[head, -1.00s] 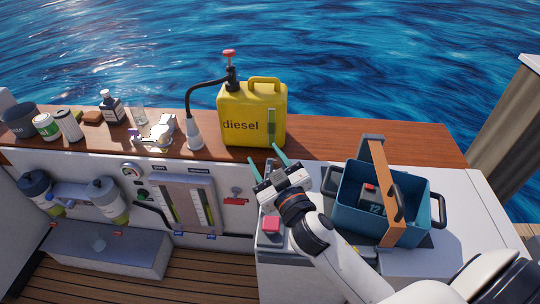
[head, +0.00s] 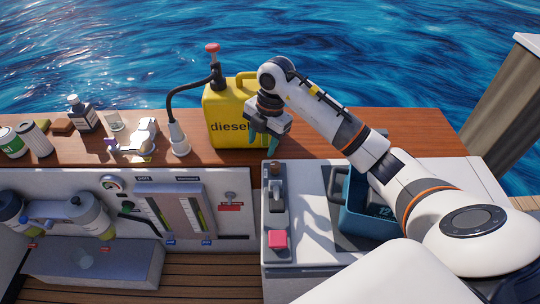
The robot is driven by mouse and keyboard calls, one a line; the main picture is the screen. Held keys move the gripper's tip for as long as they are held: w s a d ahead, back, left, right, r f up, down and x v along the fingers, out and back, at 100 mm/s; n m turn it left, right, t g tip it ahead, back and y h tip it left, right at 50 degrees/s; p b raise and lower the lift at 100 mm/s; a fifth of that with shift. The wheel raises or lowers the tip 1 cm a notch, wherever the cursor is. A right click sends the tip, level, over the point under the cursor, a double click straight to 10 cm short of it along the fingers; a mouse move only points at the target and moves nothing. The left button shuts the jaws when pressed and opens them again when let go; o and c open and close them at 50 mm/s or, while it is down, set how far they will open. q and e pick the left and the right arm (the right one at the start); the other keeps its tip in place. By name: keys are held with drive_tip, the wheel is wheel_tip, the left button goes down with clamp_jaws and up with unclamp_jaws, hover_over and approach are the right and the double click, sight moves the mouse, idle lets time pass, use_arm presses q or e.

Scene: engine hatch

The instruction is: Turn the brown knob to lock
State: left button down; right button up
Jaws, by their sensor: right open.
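A dark panel (head: 268,215) lies on the white worktop at the centre, with a small upright grey fitting (head: 276,176) at its far end. A small brownish part seems to sit at the fitting's base, but it is too small to tell whether this is the brown knob. A pink-red square button (head: 278,239) is at the panel's near end. My right gripper (head: 262,143) is open, its teal fingers pointing down just beyond the fitting, in front of the yellow diesel can (head: 225,112). Nothing shows between the fingers. My left gripper is not in view.
A blue crate (head: 355,215) stands to the right of the panel, partly hidden by my right arm. Bottles, cans and a funnel-like nozzle (head: 179,140) stand on the wooden shelf (head: 330,122).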

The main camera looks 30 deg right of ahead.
sight(275, 164)
drive_tip(key=d+m+h, duration=0.2)
drive_tip(key=d, duration=0.2)
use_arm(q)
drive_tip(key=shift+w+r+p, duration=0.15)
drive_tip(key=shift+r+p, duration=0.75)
use_arm(e)
drive_tip(key=shift+g, duration=0.4)
wheel_tip(275, 164, down, 11)
drive_tip(key=shift+s+r, duration=0.1)
drive_tip(key=shift+c, duration=0.5)
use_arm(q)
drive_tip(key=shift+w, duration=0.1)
use_arm(e)
drive_tip(key=shift+n, duration=0.3)
drive_tip(key=c, duration=0.9)
